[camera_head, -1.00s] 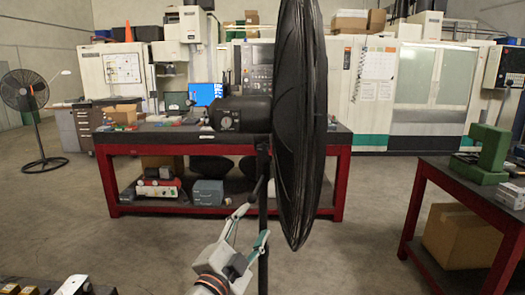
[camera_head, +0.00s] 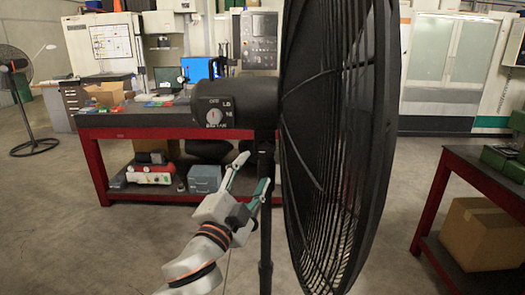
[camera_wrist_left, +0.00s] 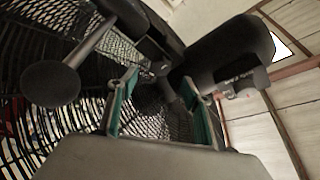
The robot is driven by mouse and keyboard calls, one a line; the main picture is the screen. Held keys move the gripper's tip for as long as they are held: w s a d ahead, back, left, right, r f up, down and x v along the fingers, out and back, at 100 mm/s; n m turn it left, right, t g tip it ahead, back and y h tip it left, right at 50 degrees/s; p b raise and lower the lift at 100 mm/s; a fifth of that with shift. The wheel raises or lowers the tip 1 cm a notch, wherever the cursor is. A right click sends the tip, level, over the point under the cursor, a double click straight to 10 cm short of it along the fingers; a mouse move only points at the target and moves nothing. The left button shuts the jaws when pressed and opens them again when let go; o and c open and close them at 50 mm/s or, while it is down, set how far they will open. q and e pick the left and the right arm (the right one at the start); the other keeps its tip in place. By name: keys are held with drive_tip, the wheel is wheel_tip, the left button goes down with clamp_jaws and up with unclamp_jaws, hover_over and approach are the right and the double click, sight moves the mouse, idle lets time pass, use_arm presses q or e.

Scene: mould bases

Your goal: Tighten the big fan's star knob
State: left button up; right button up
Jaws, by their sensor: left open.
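The big fan stands close in front of me in the head view, with its tall black grille (camera_head: 345,140) seen at an angle. Its motor housing (camera_head: 236,103) carries a dial and sits left of the grille on a black pole (camera_head: 265,235). My left gripper (camera_head: 252,172) is open, just below the housing beside the pole's top. In the left wrist view its fingers (camera_wrist_left: 158,90) stand apart below a dark bracket (camera_wrist_left: 160,66), with the motor housing (camera_wrist_left: 232,52) to the right. A dark round disc on a rod (camera_wrist_left: 50,84) shows at left. I cannot tell which part is the star knob.
A red-framed workbench (camera_head: 150,128) stands behind the fan, and another red-framed table (camera_head: 440,190) is at right with a cardboard box (camera_head: 482,232) under it. A smaller fan (camera_head: 18,85) stands far left. Grey floor is open around the pole.

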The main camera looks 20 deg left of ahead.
sight(264, 153)
use_arm(q)
drive_tip(key=shift+p+x, duration=0.55)
drive_tip(key=shift+x, duration=3.05)
drive_tip(key=shift+r, duration=0.1)
drive_tip(key=c, duration=1.1)
